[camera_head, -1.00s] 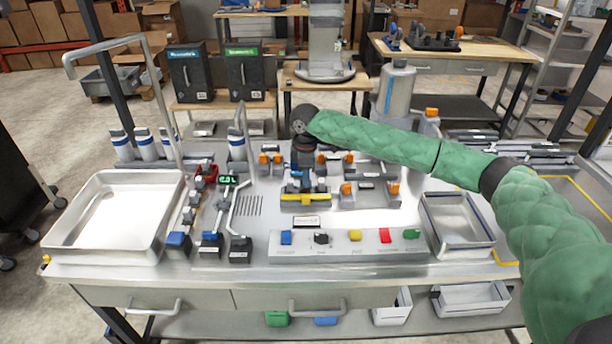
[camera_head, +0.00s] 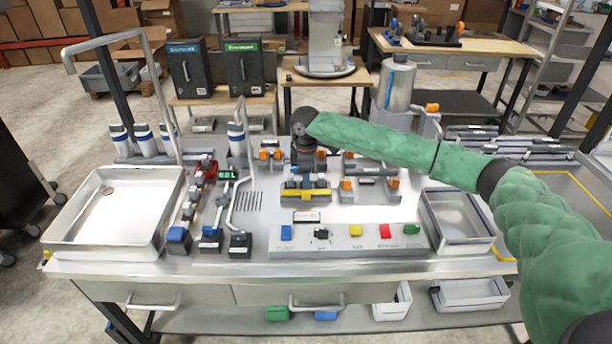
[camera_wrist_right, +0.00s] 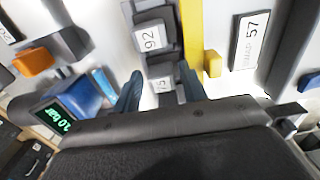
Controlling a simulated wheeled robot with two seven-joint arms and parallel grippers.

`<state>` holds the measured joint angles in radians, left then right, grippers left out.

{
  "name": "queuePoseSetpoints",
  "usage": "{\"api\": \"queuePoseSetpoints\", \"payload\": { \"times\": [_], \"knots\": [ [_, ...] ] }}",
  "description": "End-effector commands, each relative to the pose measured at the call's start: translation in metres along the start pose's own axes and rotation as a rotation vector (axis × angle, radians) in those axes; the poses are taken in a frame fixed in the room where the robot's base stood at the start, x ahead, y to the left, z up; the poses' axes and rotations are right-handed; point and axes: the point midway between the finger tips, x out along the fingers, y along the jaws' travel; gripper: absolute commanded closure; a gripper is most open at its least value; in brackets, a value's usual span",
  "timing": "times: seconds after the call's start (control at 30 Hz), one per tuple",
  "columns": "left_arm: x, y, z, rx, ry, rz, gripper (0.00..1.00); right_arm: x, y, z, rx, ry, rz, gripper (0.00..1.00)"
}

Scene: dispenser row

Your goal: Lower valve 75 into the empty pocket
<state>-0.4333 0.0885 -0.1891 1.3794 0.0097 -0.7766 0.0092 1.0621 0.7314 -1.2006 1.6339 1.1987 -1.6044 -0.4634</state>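My right gripper (camera_head: 306,178) points down over the yellow-edged block (camera_head: 306,195) at the middle of the bench. In the right wrist view the two fingers (camera_wrist_right: 161,88) stand on either side of a small grey part, valve 75 (camera_wrist_right: 162,84), and appear shut on it. Its label is sideways and only partly readable. A grey part labelled 92 (camera_wrist_right: 151,38) lies just beyond it, beside the yellow strip (camera_wrist_right: 193,40). The empty pocket cannot be made out; the gripper and valve hide the area under them. My left gripper is not in view.
A plate labelled 57 (camera_wrist_right: 250,40) and an orange knob (camera_wrist_right: 34,61) flank the spot. A lit bar display (camera_wrist_right: 52,118) is close to the gripper. A button panel (camera_head: 350,240) stands in front, with metal trays left (camera_head: 60,222) and right (camera_head: 462,243).

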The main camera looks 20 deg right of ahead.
Motion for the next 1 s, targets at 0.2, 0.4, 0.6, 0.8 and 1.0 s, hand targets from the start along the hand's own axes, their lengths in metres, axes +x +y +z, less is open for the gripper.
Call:
{"api": "queuePoseSetpoints", "payload": {
  "times": [0.2, 0.4, 0.6, 0.8, 1.0],
  "knots": [
    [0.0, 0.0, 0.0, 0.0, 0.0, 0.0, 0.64, 0.001, -0.002, -0.001, -0.003, -0.001, -0.005, 0.49],
    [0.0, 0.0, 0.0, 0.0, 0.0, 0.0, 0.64, 0.001, -0.003, -0.001, -0.004, -0.001, -0.006, 0.49],
    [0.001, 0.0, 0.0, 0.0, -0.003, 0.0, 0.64, 0.001, -0.003, -0.001, -0.004, -0.001, -0.006, 0.49],
    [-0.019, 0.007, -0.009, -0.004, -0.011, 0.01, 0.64, -0.022, -0.002, -0.002, -0.005, 0.001, -0.003, 0.49],
    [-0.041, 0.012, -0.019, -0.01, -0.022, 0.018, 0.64, -0.052, 0.0, -0.001, -0.003, 0.001, -0.002, 0.49]
  ]
}}
